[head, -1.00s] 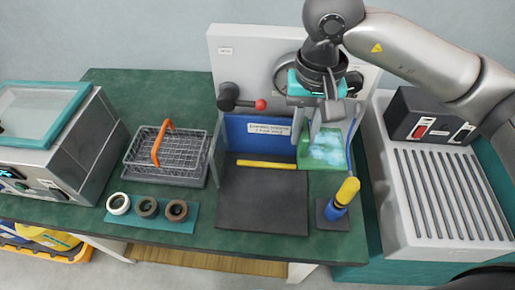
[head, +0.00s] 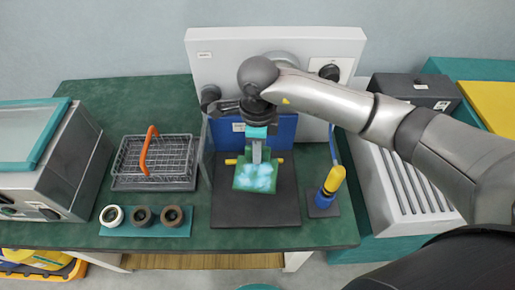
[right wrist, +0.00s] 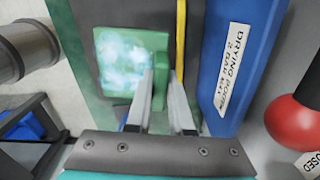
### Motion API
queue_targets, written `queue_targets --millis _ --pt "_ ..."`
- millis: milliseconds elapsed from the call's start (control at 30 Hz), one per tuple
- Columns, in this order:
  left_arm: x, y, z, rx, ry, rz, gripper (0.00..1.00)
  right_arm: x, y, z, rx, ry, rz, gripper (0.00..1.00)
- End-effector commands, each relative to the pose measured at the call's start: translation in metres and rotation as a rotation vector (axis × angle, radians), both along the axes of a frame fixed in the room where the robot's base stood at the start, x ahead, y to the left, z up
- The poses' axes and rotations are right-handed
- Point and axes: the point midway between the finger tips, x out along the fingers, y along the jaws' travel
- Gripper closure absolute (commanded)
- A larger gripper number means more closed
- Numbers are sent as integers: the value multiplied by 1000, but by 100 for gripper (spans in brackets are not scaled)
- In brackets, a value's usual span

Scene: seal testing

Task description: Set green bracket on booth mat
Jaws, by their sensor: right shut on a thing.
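The green bracket (head: 256,179), with a pale, foamy-looking patch on its flat plate, hangs from my right gripper (head: 257,155). The gripper points down and is shut on the bracket's upright part. The bracket is over the dark booth mat (head: 285,207), in front of the blue drying booth (head: 284,130). I cannot tell whether it touches the mat. In the right wrist view, the fingers (right wrist: 166,88) pinch the upright tab of the bracket (right wrist: 122,62), and the mat is mostly hidden. My left gripper is not in view.
A yellow bar (head: 231,161) lies along the mat's back edge, close behind the bracket. A wire basket (head: 155,158) and several rings (head: 142,215) lie left. A red-knobbed lever (right wrist: 295,122) is near the wrist.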

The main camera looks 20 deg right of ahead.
Motion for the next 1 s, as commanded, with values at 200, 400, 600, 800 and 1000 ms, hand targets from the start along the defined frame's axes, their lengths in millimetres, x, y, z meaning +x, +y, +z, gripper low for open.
queue_targets --millis 200,400,600,800,1000 --pt "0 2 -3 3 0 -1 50 0 1 -6 0 -1 -45 100" --pt "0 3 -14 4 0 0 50 0 1 -21 0 -1 -43 100" --pt "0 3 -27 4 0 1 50 0 1 -38 0 0 -42 100" --pt "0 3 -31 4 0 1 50 0 1 -45 0 -1 -41 100" --pt "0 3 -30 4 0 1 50 1 1 -44 0 -1 -41 100"
